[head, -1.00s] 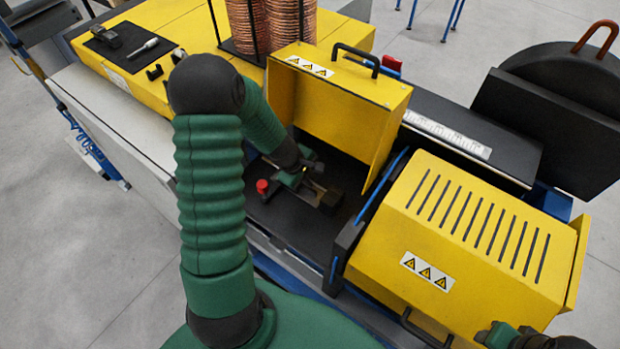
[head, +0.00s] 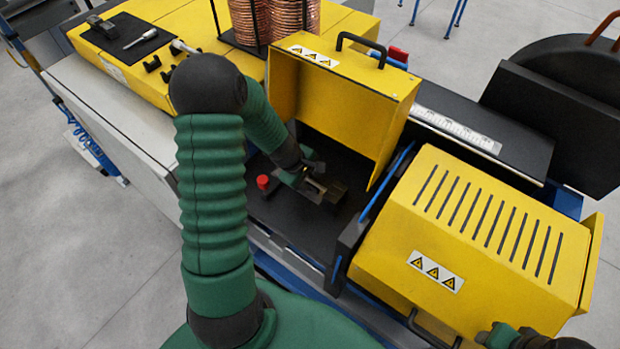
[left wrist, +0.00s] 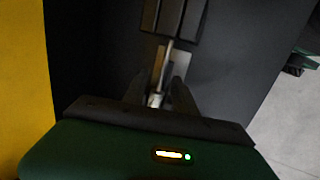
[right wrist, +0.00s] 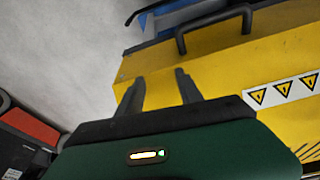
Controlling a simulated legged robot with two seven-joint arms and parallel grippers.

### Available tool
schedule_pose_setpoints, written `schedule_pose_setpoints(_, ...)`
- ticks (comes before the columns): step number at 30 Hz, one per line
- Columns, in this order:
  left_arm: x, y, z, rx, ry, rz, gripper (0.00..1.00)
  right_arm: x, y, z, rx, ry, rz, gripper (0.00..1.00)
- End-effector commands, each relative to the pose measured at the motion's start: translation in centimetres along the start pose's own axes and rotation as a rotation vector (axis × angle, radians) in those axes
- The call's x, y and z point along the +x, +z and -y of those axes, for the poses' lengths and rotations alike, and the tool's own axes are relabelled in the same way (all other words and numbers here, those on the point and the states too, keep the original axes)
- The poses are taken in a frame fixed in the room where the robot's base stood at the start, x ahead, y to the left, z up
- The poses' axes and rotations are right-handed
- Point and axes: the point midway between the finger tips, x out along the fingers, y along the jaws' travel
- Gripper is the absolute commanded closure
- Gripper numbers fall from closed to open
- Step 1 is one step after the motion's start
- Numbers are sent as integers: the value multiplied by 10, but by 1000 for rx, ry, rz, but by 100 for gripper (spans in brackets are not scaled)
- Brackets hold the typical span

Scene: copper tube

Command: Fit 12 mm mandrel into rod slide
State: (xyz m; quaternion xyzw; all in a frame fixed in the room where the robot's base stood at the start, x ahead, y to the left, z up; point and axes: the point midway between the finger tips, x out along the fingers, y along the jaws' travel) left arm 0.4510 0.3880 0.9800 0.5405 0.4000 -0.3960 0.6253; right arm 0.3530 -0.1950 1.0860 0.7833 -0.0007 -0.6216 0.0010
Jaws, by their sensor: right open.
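My left gripper (head: 312,184) is inside the dark open bay of the yellow machine, beside a brass-coloured block (head: 335,191). In the left wrist view, its dark fingers (left wrist: 159,92) stand on either side of a thin, pale metal rod, which looks like the mandrel (left wrist: 158,76), and seem shut on it. The rod points towards a dark block (left wrist: 172,20), probably the rod slide. Shadow hides whether the rod's far end touches or enters it. My right gripper (right wrist: 160,85) is open and empty near the yellow slotted cover; the head view shows it at the lower right edge.
A raised yellow guard (head: 345,95) stands behind the bay. A red button (head: 263,182) is left of my left gripper. The slotted yellow cover (head: 480,235) is to the right. A black mat (head: 120,33) with tools, dark clips (head: 152,63) and copper coils (head: 292,22) are behind.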

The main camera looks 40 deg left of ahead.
Motion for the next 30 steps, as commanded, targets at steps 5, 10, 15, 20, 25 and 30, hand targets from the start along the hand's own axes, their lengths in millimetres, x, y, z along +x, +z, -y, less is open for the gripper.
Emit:
schedule_pose_setpoints(5,0,1,1,0,0,0,67,0,0,0,0,0,0,57)
schedule_pose_setpoints(10,-14,0,-1,3,2,-3,67,-2,0,0,0,0,0,57)
schedule_pose_setpoints(15,-58,-1,-3,3,4,-5,67,-8,-2,0,0,0,0,57)
schedule_pose_setpoints(20,-107,-2,-3,2,4,-3,67,-13,-3,0,0,0,0,57)
schedule_pose_setpoints(25,-146,-2,-2,1,3,-1,67,-16,-4,0,0,0,0,57)
schedule_pose_setpoints(30,-164,-2,-2,0,-1,1,67,-17,-4,0,0,0,0,57)
